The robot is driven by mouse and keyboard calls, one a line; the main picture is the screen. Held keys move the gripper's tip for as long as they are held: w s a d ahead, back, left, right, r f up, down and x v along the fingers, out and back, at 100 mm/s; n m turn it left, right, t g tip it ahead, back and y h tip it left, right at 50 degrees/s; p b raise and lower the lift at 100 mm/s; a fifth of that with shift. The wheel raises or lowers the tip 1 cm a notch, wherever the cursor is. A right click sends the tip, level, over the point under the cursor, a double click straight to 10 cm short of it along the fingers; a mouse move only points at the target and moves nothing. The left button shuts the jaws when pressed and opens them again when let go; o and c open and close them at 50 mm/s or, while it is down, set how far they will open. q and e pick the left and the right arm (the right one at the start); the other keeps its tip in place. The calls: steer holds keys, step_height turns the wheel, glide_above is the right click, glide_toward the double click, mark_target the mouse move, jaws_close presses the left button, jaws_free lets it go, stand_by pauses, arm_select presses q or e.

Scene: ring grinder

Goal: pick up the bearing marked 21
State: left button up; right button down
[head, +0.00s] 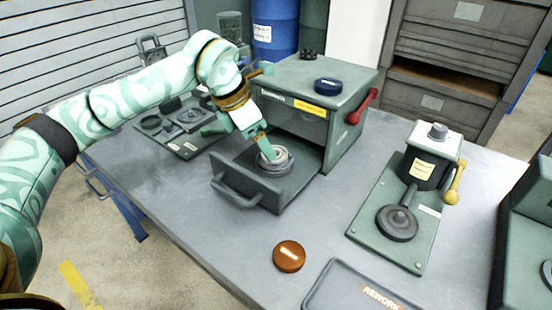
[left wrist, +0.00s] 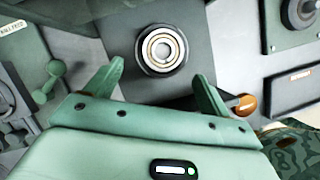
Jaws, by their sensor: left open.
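A pale metal ring bearing (head: 276,155) sits on a dark round holder in the pulled-out drawer (head: 289,191) of a green box machine. I cannot read any number on it. In the left wrist view the bearing (left wrist: 162,47) shows from above as concentric rings, just beyond my fingertips and roughly centred between them. My left gripper (head: 268,154) points down at the bearing in the head view, its fingers apart (left wrist: 160,76) with nothing between them. Its finger partly covers the bearing in the head view.
The green machine (head: 345,133) has a red handle (head: 362,105) and a dark blue disc (head: 328,86) on top. An orange-brown disc (head: 289,256) lies on the bench near a REWORK tray (head: 320,291). A press-like device (head: 428,165) stands right; fixtures (head: 186,123) stand left.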

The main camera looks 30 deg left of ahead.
mark_target(281, 162)
arm_select(q)
steer(key=x, duration=0.1)
steer(key=b+x, duration=0.1)
steer(key=x, duration=0.1)
steer(key=b+x, duration=0.1)
steer(key=x, duration=0.1)
steer(key=shift+w+d, duration=0.4)
steer(key=shift+r, duration=0.15)
arm_select(e)
steer(key=shift+s+a+f, duration=0.1)
steer(key=shift+s+f, duration=0.2)
steer(key=shift+f, duration=0.25)
steer(key=shift+s+f, duration=0.25)
steer(key=shift+f, duration=0.25)
arm_select(q)
steer(key=c, duration=1.2)
arm_select(e)
steer(key=shift+s, duration=0.1)
